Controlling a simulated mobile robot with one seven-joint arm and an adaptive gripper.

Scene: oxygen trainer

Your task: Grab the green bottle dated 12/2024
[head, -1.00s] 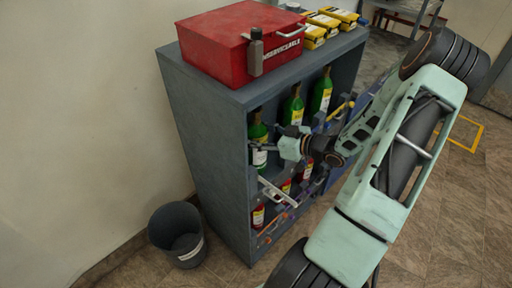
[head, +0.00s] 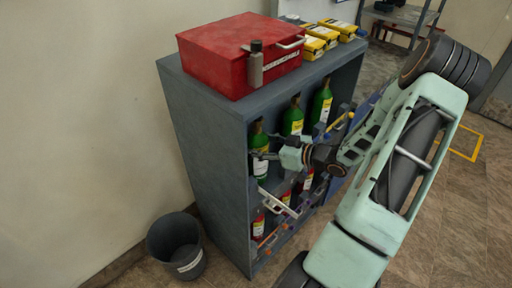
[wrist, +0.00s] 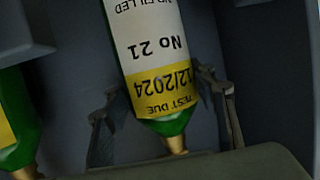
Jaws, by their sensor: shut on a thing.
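The green bottle (wrist: 160,60) fills the middle of the wrist view. Its label appears upside down and reads "12/2024", "TEST DUE" and "No 21". My gripper (wrist: 165,108) has one finger on each side of it near the yellow label band and is shut on it. In the head view this bottle (head: 258,139) is the leftmost green one on the upper shelf, with my gripper (head: 265,156) at its front. It stands upright inside the cabinet.
Other green bottles (head: 293,118) (head: 321,102) stand to its right in the grey cabinet (head: 205,150). Red bottles (head: 258,224) stand on the shelf below. A red box (head: 215,62) and several yellow cases (head: 325,35) lie on top. A dark bin (head: 175,238) stands on the floor at left.

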